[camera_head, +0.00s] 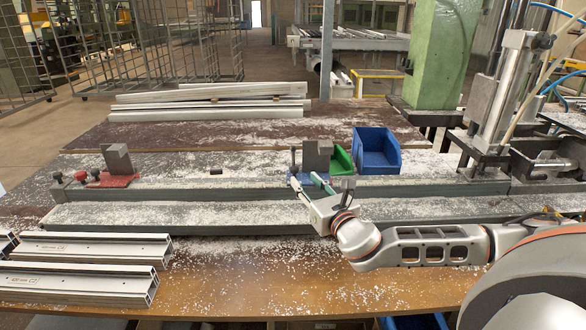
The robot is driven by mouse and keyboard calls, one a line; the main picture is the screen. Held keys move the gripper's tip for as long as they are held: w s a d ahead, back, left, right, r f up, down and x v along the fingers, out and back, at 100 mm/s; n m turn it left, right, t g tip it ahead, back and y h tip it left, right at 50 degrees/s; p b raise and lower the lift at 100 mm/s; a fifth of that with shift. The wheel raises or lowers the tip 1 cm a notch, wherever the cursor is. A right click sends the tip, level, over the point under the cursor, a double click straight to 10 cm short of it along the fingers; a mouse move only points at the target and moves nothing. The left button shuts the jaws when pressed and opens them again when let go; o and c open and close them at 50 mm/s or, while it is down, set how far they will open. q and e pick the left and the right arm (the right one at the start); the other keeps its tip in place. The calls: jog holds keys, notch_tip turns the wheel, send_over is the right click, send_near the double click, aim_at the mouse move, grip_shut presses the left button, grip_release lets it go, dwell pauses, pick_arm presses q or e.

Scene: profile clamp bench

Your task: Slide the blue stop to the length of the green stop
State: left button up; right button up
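The blue stop (324,179) sits on the long grey rail (220,195) right of the middle, with an upright grey block (317,157) on it. My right gripper (302,178) reaches in from the right to the near side of this stop. Its two fingers are spread, with a gap between the tips; they partly cover the blue base. Whether they touch it I cannot tell. A red stop (112,181) with a grey block and red knobs sits near the rail's left end. My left gripper is not in view.
Aluminium profiles lie at front left (85,283) and at the back (210,102). A machine (500,90) stands at the right.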

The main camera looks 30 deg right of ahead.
aim_at(296, 171)
jog(key=w, duration=0.4)
jog(key=w+d, duration=0.1)
jog(key=w, duration=0.1)
jog(key=shift+w, duration=0.3)
grip_shut()
